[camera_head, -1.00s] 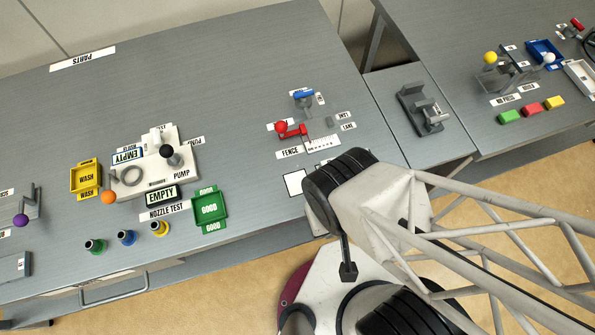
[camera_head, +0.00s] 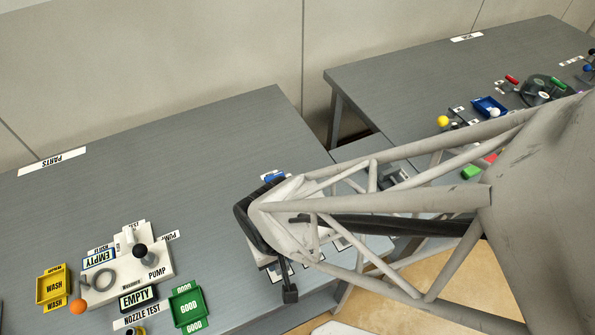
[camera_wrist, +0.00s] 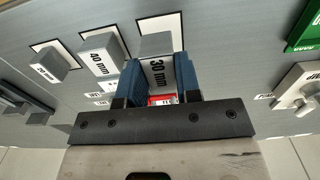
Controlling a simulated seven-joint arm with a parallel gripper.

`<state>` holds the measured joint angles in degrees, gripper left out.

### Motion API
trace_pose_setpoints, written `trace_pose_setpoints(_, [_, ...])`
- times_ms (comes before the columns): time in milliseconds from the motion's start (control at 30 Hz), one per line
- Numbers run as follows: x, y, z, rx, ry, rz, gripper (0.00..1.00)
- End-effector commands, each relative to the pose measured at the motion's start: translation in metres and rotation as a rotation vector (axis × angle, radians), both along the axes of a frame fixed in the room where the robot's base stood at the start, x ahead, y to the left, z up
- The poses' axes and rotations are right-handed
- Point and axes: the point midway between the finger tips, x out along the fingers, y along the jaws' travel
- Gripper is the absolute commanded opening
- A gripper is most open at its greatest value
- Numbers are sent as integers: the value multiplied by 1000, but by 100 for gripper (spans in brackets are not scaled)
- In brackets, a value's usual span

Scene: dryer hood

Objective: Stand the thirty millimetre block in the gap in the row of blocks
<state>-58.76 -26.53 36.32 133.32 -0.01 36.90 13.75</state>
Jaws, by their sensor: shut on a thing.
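In the wrist view my gripper (camera_wrist: 158,76) has its two blue fingers on either side of a grey block (camera_wrist: 158,70) labelled "30 mm", and it is shut on it. A white square with a dark edge (camera_wrist: 160,22) shows just beyond this block. To its left stands a grey block labelled "40 mm" (camera_wrist: 98,62) by a similar white square. Farther left is a smaller grey block (camera_wrist: 46,68) whose label is hard to read. Whether the held block touches the table cannot be told.
In the wrist view a red part (camera_wrist: 162,99) shows between the fingers, and grey fixtures (camera_wrist: 22,104) lie at left. The green tray (camera_wrist: 304,30) and white pump (camera_wrist: 304,88) are at right. In the head view the table's back middle is clear.

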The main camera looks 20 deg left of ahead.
Motion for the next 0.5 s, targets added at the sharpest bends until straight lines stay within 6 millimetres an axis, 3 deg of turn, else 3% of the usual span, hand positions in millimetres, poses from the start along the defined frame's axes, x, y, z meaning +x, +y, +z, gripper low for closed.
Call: trace_pose_setpoints(500, [5,7,-2,0,0,0,5])
